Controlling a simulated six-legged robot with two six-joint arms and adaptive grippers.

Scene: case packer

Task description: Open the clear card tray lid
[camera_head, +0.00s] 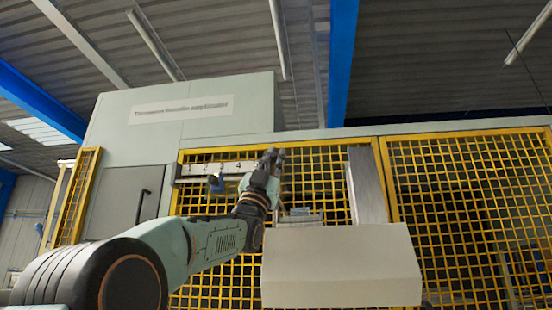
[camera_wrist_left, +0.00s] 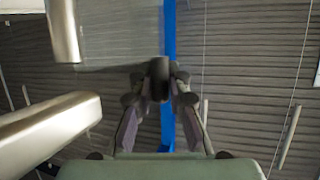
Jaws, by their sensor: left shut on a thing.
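My left gripper (camera_head: 272,156) reaches up to the front of the machine, at the right end of a pale numbered strip (camera_head: 225,168). In the left wrist view its two fingers (camera_wrist_left: 160,85) close around a dark, rounded knob or handle (camera_wrist_left: 158,72). A clear, see-through panel (camera_wrist_left: 115,40), which looks like the card tray lid, extends up and left from that handle. I cannot tell how far the lid is raised. In the head view the lid cannot be made out behind the gripper. My right gripper is not in view.
Yellow mesh guards (camera_head: 470,210) flank the machine's front. A pale box-like block (camera_head: 340,265) stands low, right of my left arm. A grey upright post (camera_head: 367,185) stands right of the gripper.

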